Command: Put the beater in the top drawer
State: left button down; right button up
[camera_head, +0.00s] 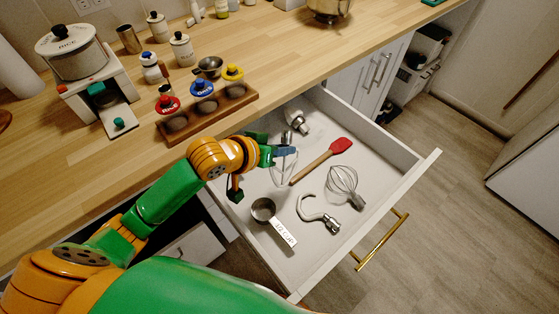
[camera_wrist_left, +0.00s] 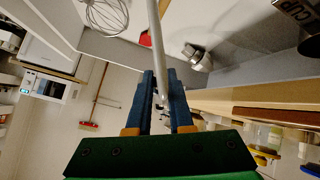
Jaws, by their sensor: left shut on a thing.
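The top drawer (camera_head: 425,166) is pulled open below the counter. My left gripper (camera_head: 287,151) is over the drawer's left part, with its blue fingers shut on the beater (camera_head: 282,173). The beater's pale metal wires show below the fingers, inside the drawer's outline; I cannot tell whether they touch the drawer floor. In the left wrist view the beater's thin rod (camera_wrist_left: 158,40) runs up from between the fingers (camera_wrist_left: 163,90). My right gripper is not in view.
In the drawer lie a red spatula (camera_head: 322,160), a whisk (camera_head: 342,182), a dough hook (camera_head: 320,216), a measuring cup (camera_head: 263,210) and a metal piece (camera_head: 297,121). A wooden holder (camera_head: 215,113) stands on the counter's edge. The drawer's right front part is clear.

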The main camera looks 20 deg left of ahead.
pick_arm(q)
jog(key=w+f, duration=0.1)
jog(key=f, duration=0.1)
jog(key=w+a+f, duration=0.1)
jog(key=f, duration=0.2)
jog(key=w+a+f, duration=0.1)
jog(key=f, duration=0.2)
jog(key=shift+w+a+b, duration=0.1)
jog(key=shift+a+b, duration=0.05)
jog(key=shift+b, duration=0.2)
jog(key=shift+f, duration=0.15)
jog(key=shift+f, duration=0.1)
jog(key=c, duration=0.8)
grip_release()
jog(key=p+v, duration=0.1)
jog(key=v, duration=1.1)
